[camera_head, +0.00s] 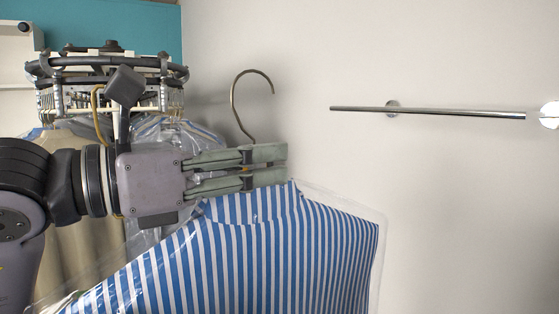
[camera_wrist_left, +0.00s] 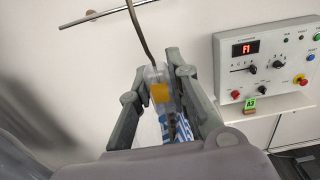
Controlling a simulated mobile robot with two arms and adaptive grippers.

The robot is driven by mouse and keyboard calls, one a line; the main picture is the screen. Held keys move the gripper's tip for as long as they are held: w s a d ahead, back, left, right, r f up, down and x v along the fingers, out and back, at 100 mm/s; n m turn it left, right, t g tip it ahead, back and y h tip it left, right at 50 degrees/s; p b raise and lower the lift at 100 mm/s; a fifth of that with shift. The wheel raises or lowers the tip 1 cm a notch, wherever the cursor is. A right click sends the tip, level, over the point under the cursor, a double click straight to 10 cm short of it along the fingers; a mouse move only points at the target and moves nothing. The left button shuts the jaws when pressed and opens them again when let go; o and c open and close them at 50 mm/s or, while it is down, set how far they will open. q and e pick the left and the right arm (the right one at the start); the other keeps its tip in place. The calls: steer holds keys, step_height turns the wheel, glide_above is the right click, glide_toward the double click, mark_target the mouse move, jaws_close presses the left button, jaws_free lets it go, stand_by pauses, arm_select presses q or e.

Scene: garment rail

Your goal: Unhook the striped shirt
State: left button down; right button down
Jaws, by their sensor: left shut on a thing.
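The blue-and-white striped shirt (camera_head: 270,255) hangs in clear plastic below my left gripper (camera_head: 270,165) in the head view. Its metal hanger hook (camera_head: 235,100) rises above the fingers and is free in the air, apart from the wall rail (camera_head: 440,111). My left gripper is shut on the hanger's neck, just above the collar. In the left wrist view the hanger's hook stem (camera_wrist_left: 138,35) runs up from between the fingers, with a yellow piece (camera_wrist_left: 160,93) at its base and a bit of striped cloth below. My right gripper is in neither view.
A round conveyor rack (camera_head: 105,75) with other bagged garments (camera_head: 90,190) stands at the left behind my arm. The wall around the rail at the right is clear. The wrist view shows a control panel (camera_wrist_left: 265,65) with buttons and a red display.

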arm_select(q)
steer(key=shift+b+v, duration=0.7)
steer(key=shift+v, duration=2.85)
